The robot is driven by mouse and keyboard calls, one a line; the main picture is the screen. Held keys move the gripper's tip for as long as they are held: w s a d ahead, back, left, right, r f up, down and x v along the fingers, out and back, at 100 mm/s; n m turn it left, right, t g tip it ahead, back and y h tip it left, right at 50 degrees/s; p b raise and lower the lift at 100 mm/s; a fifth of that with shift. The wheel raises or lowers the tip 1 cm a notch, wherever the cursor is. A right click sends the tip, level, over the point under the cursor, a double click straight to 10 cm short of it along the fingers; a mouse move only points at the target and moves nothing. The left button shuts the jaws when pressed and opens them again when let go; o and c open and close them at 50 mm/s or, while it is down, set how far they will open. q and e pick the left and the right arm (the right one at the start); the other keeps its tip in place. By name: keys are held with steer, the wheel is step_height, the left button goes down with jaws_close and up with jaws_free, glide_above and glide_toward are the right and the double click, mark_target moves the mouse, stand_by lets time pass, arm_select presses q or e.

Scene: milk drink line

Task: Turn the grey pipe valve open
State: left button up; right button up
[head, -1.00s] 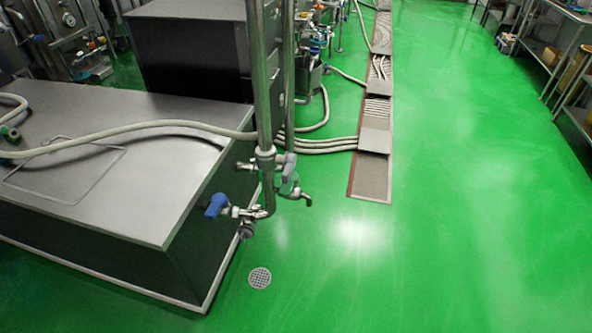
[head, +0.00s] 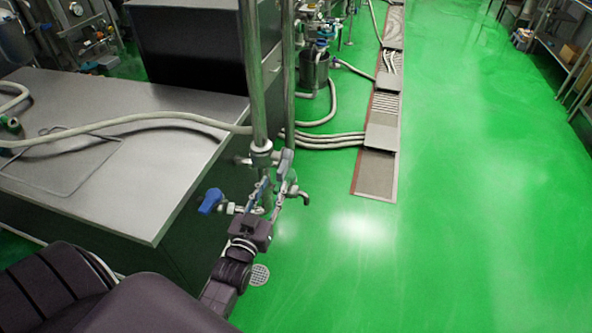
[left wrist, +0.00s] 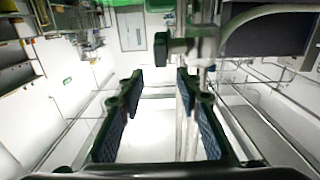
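The grey pipe valve (head: 285,164) has a grey lever handle on the upright steel pipe (head: 253,90), with a small tap at its right. My left gripper (head: 274,187) is just below and in front of the handle in the head view. Its two fingers are apart and point up toward the valve. In the left wrist view the left gripper (left wrist: 157,82) is open, with nothing between the pads. A dark handle and fitting on a pipe show beyond the fingertips there; I cannot tell which valve it is. My right gripper is not in view.
A blue-handled valve (head: 211,201) is on the same pipework, left of my left gripper. A steel-topped box (head: 150,180) stands at the left, with a pale hose (head: 160,117) across it. The green floor at the right is clear.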

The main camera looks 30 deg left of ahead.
mark_target(279, 174)
arm_select(q)
steer(key=x, duration=0.7)
steer(key=shift+w+p, duration=0.1)
steer(key=shift+p, duration=0.25)
steer(key=shift+c, duration=0.4)
jaws_close()
